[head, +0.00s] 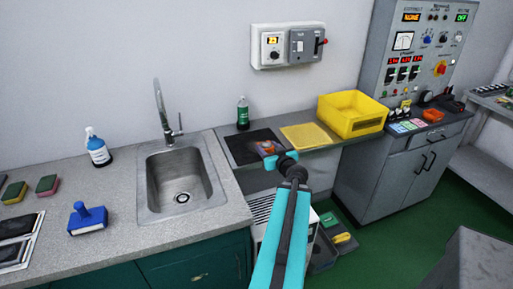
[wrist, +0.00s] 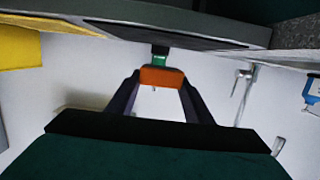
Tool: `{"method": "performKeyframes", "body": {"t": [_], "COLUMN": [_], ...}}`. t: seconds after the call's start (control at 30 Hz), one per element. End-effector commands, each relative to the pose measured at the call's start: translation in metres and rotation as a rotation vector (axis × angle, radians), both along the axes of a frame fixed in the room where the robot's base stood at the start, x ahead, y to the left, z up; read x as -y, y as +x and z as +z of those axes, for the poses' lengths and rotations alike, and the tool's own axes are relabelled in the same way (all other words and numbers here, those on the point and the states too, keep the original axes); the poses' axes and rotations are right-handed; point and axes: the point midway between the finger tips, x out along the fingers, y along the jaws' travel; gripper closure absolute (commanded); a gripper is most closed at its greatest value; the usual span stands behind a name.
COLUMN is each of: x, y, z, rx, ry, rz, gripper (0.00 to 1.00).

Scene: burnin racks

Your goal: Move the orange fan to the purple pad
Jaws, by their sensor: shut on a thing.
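My gripper (head: 274,153) is out over the dark mat (head: 240,150) on the grey shelf right of the sink. In the wrist view my gripper (wrist: 162,82) has its two dark fingers on either side of an orange block-like thing (wrist: 162,76), which looks to be the orange fan. A bit of orange (head: 267,147) also shows at the fingertips in the head view, partly hidden by the gripper. It seems held above the mat, but the gap is hard to judge. I cannot make out a purple pad in either view.
A green bottle (head: 243,113) stands behind the dark mat. A yellow mat (head: 311,136) and a yellow bin (head: 352,115) are to its right. Small coloured pads (head: 406,127) and another orange thing (head: 433,115) lie on the control cabinet. The sink (head: 180,180) is left.

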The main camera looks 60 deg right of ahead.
Motion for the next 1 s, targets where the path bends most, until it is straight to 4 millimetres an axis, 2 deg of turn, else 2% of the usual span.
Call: {"method": "performKeyframes", "body": {"t": [0.7, 1.0], "x": [0.005, 0.022], "y": [0.006, 0.029], "z": [-0.003, -0.001], "rx": [0.001, 0.0], "ry": [-0.004, -0.001], "rz": [-0.011, -0.01], "gripper": [0.76, 0.76]}}
